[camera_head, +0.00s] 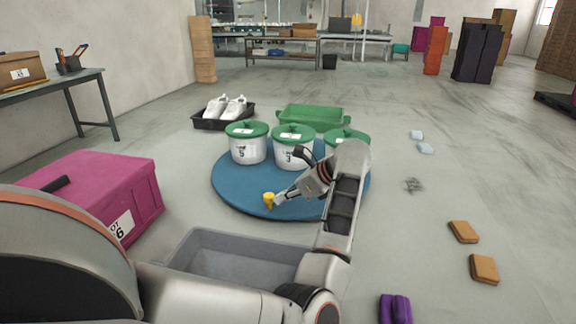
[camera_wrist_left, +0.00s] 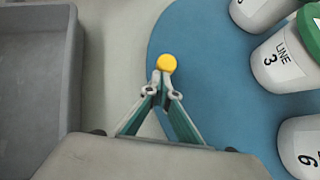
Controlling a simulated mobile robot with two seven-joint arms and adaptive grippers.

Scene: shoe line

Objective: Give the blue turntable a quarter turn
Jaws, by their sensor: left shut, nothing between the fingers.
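The blue turntable (camera_head: 235,195) lies flat on the floor in the middle of the head view. Several white pots with green lids (camera_head: 247,150) stand on it. A yellow knob (camera_head: 269,199) stands up near its front edge; it also shows in the left wrist view (camera_wrist_left: 166,62). My left gripper (camera_head: 280,197) is shut and empty, with its fingertips (camera_wrist_left: 160,80) right beside the knob. I cannot tell whether they touch it. My left forearm hides the turntable's right front part. My right gripper is not in view.
A grey bin (camera_head: 240,257) stands in front of the turntable, and a magenta box (camera_head: 105,190) to its left. A black tray with white shoes (camera_head: 224,112) and a green crate (camera_head: 313,115) are behind. Brown pads (camera_head: 484,268) lie on the floor at right.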

